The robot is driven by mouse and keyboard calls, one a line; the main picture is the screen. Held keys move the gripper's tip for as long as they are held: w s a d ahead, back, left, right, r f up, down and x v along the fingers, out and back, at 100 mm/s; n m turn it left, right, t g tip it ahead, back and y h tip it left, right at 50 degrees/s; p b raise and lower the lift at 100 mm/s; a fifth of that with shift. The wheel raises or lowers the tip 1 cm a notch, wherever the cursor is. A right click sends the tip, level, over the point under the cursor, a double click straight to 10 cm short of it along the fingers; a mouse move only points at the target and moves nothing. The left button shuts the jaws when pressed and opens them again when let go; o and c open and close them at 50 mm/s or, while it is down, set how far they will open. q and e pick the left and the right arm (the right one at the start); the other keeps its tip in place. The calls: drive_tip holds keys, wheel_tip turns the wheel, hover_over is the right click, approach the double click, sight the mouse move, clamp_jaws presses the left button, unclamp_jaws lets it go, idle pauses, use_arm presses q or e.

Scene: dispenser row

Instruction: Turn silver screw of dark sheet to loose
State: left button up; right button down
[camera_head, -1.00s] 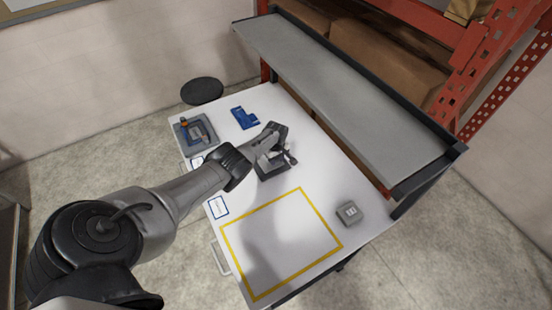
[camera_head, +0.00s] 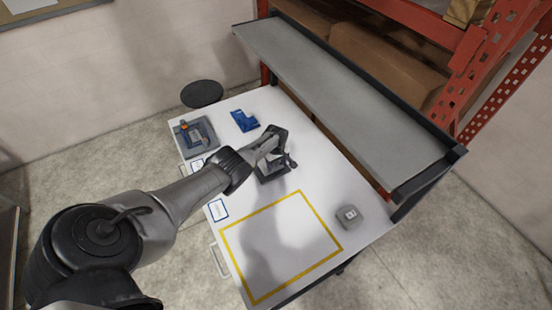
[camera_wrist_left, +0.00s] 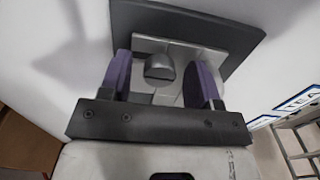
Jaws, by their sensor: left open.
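The dark sheet (camera_head: 273,176) lies on the white table and is partly hidden by my left arm in the head view. In the left wrist view the dark sheet (camera_wrist_left: 238,38) carries a lighter grey block. A rounded grey part, which looks like the silver screw (camera_wrist_left: 160,68), stands on that block. My left gripper (camera_wrist_left: 160,78) is open, with one purple finger on each side of this part and gaps showing on both sides. In the head view my left gripper (camera_head: 270,150) is over the sheet, its fingers hard to make out. My right gripper is not in view.
A grey tray (camera_head: 208,150) with an orange and blue tool stands at the table's far left. A blue object (camera_head: 244,120) lies behind the sheet. A small grey box (camera_head: 349,217) sits at right. The yellow-framed area (camera_head: 280,245) is empty. A grey shelf (camera_head: 340,88) runs along the back.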

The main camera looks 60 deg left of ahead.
use_arm(q)
wheel_tip(320, 180, up, 7)
drive_tip(key=p, duration=0.5)
drive_tip(key=shift+f, duration=0.15)
wheel_tip(320, 180, up, 7)
drive_tip(key=p, duration=0.2)
